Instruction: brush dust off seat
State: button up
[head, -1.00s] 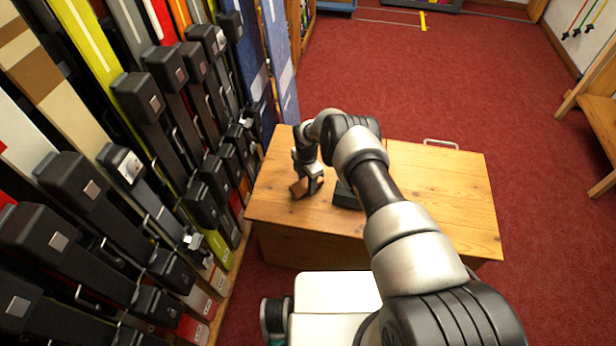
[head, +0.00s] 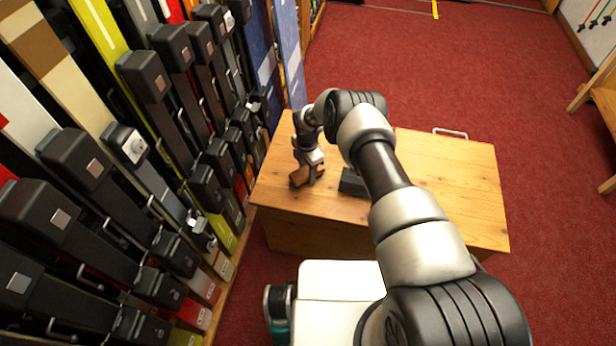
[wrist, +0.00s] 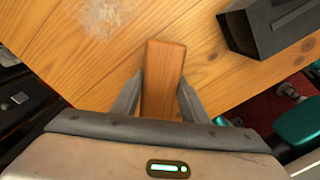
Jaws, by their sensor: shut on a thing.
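The seat is the top of a wooden bench (head: 450,190), with light, knotty planks. A pale dust patch (wrist: 105,14) lies on the seat at the top left of the wrist view. My gripper (wrist: 158,92) is shut on a brown wooden brush (wrist: 163,75), with a finger on each side of it. In the head view the brush (head: 301,176) is at the left part of the seat, under my gripper (head: 312,174). The dust is not clear in the head view. The brush's underside is hidden, so I cannot tell whether it touches the seat.
A dark grey box-like object (head: 352,182) sits on the seat right of the brush; it also shows in the wrist view (wrist: 270,24). A rack of skis (head: 165,130) stands close along the left. Red carpet (head: 450,70) is open behind and right.

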jog(key=shift+w+d+f+b, duration=0.1)
jog(key=shift+w+b, duration=0.55)
jog(key=shift+b, duration=0.45)
jog(key=shift+w+d+f+b, duration=0.1)
jog(key=shift+w+b, duration=0.5)
jog(key=shift+b, duration=0.5)
jog(key=shift+w+r, duration=0.15)
jog(key=shift+r, duration=0.05)
jog(key=shift+w+d+f+b, duration=0.1)
jog(key=shift+w+f+b, duration=0.2)
jog(key=shift+b, duration=0.8)
jog(key=w+b, duration=0.1)
jog(key=b, duration=0.2)
jog(key=w+b, duration=0.1)
jog(key=b, duration=0.2)
jog(key=shift+w+d, duration=0.25)
jog(key=shift+w, duration=0.05)
jog(key=shift+w+r+b, duration=0.1)
jog(key=shift+w+b, duration=0.1)
jog(key=shift+b, duration=0.1)
jog(key=shift+r, duration=0.1)
jog(key=shift+r+p, duration=0.85)
jog(key=shift+r, duration=2.15)
jog(key=shift+r, duration=0.1)
jog(key=shift+r+p, duration=0.3)
jog(key=shift+r, duration=1.1)
